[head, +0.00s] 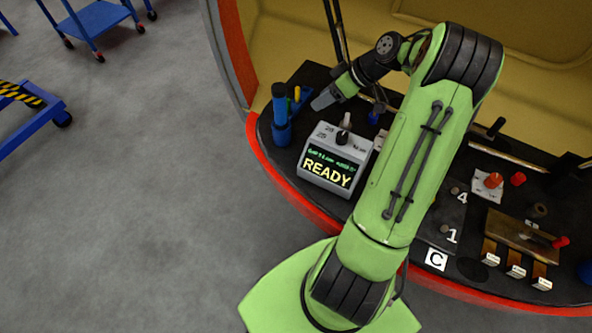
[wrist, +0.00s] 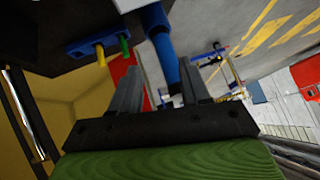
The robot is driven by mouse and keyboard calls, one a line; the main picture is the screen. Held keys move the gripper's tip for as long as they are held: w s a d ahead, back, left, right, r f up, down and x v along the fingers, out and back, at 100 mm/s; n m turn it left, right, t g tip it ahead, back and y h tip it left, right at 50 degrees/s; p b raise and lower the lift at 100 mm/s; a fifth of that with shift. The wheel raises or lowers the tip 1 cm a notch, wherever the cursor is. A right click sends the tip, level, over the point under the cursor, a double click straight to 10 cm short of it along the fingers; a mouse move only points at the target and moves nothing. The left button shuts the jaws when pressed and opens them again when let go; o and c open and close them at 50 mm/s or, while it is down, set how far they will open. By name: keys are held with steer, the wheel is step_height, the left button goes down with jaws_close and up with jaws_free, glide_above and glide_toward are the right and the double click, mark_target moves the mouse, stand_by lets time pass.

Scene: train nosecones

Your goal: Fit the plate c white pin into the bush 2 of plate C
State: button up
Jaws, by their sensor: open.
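Plate C (head: 432,215) is a dark plate on the bench, marked by a white "C" label (head: 436,259). Numbers 1 and 4 show beside small bushes on it. Bush 2 is not visible; my arm covers the plate's left part. I cannot clearly pick out the plate c white pin. A small white-topped piece (head: 346,120) stands at the grey READY box, but I cannot tell whether it is the pin. My gripper (head: 322,102) is raised near the blue holder, far from plate C. In the wrist view its fingers (wrist: 158,67) are apart, with nothing visibly gripped.
The grey READY box (head: 330,183) stands at the bench's left front. A blue upright tool (head: 280,108) is left of it; it also shows beyond my fingers (wrist: 163,48). Open floor lies left.

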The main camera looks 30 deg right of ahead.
steer(key=s+a+r+g+h, duration=0.2)
steer(key=a+r, duration=0.5)
steer(key=a, duration=0.4)
steer(key=s+a+r+m+h, duration=0.3)
steer(key=s+a+r, duration=0.3)
steer(key=s+a, duration=0.45)
steer(key=s+a+m+t, duration=0.1)
steer(key=s+a+m, duration=0.1)
steer(key=s, duration=0.7)
steer(key=shift+s+f+t, duration=0.15)
steer(key=shift+f+t, duration=0.2)
steer(key=shift+t, duration=0.05)
steer(key=shift+a, duration=0.1)
